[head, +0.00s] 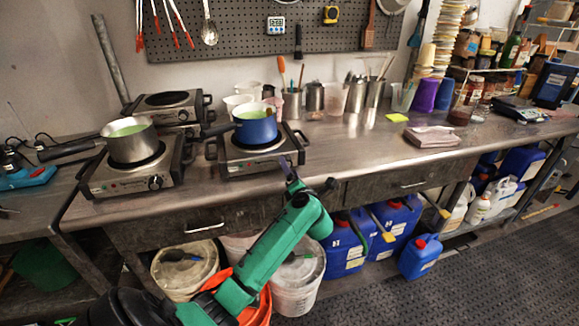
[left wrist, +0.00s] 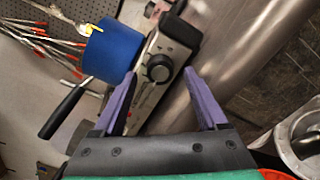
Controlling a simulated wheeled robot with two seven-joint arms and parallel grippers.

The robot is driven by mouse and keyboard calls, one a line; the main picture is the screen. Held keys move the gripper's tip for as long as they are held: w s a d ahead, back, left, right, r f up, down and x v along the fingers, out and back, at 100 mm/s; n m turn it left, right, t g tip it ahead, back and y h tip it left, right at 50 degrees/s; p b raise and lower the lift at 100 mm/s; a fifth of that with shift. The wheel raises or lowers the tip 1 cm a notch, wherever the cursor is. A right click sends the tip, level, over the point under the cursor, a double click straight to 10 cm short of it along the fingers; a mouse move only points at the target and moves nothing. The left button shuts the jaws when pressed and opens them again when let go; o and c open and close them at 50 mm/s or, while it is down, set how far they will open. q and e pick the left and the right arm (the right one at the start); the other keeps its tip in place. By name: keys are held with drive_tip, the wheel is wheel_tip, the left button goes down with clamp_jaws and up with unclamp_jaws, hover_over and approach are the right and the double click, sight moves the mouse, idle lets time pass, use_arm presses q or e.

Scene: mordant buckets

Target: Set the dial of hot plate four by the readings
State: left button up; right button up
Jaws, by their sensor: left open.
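A hot plate (head: 240,158) with a blue pot (head: 256,126) on it stands at the bench's front edge in the head view. Its black dial (left wrist: 159,68) shows in the left wrist view, on the front panel below the blue pot (left wrist: 108,52). My left gripper (head: 291,170) is at that hot plate's front right corner. In the left wrist view its purple fingers (left wrist: 160,76) are open, one to each side of the dial, with nothing held. A second hot plate (head: 135,180) carries a steel pot (head: 132,143); a third (head: 165,104) is bare. No plate number is legible. My right gripper is out of view.
A small digital display (head: 276,25) hangs on the pegboard (head: 235,40); its digits are too small to read. Cups and tool holders stand behind the blue pot. Buckets stand under the bench.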

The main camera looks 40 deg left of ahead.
use_arm(q)
drive_tip(key=shift+x, duration=0.85)
clamp_jaws()
drive_tip(key=shift+d+r+m+p, duration=0.15)
drive_tip(key=shift+m+p, duration=0.25)
drive_tip(key=shift+p, duration=0.45)
drive_tip(key=m+p, duration=0.8)
drive_tip(key=p, duration=0.3)
drive_tip(key=m+p, duration=0.2)
drive_tip(key=m, duration=0.1)
drive_tip(key=shift+f+m+p, duration=0.2)
drive_tip(key=shift+m+p, duration=0.5)
drive_tip(key=shift+m, duration=0.5)
drive_tip(key=shift+s, duration=0.1)
unclamp_jaws()
